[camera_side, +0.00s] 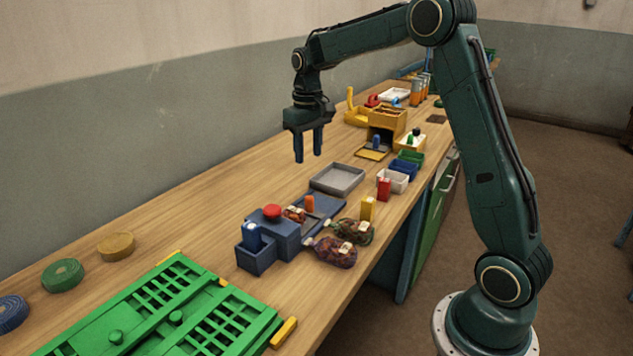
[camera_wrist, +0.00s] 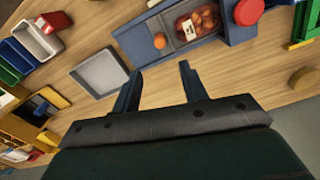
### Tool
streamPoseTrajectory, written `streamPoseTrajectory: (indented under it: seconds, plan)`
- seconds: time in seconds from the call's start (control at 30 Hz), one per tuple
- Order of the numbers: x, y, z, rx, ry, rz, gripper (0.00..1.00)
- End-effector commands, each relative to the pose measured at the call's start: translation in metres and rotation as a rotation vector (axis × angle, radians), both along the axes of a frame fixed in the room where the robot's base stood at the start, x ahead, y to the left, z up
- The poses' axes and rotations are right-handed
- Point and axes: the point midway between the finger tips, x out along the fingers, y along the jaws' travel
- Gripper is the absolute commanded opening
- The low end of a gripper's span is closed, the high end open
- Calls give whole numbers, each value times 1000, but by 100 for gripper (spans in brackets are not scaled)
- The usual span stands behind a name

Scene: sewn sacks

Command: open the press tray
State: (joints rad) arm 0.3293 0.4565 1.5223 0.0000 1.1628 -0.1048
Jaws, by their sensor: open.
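The blue press (camera_side: 280,232) stands mid-bench with a red button (camera_side: 272,211) on top. Its flat tray part (camera_side: 329,206) extends from the press toward the grey tray and bears an upright orange knob (camera_side: 310,203). A net sack of reddish-brown contents (camera_side: 294,214) lies between knob and press; it also shows in the wrist view (camera_wrist: 197,22). My gripper (camera_side: 308,157) is open and empty, pointing down, well above the bench. In the wrist view, the orange knob (camera_wrist: 160,41) is beyond my fingertips (camera_wrist: 157,72), touching nothing.
A shallow grey tray (camera_side: 337,179) lies behind the press. Two filled sacks (camera_side: 335,251) and yellow and red blocks stand along the front edge. Small bins (camera_side: 392,180) are farther back. A green slotted frame (camera_side: 170,310) fills the near end.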

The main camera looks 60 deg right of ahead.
Motion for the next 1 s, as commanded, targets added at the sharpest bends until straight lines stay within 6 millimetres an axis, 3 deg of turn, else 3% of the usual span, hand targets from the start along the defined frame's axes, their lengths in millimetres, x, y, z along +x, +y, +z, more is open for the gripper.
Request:
streamPoseTrajectory:
  seconds: [0.37, 1.0]
  plan:
    - [-1, 0, -26, 1, 4, 0, 43]
    - [-1, 1, -118, 1, 4, 0, 43]
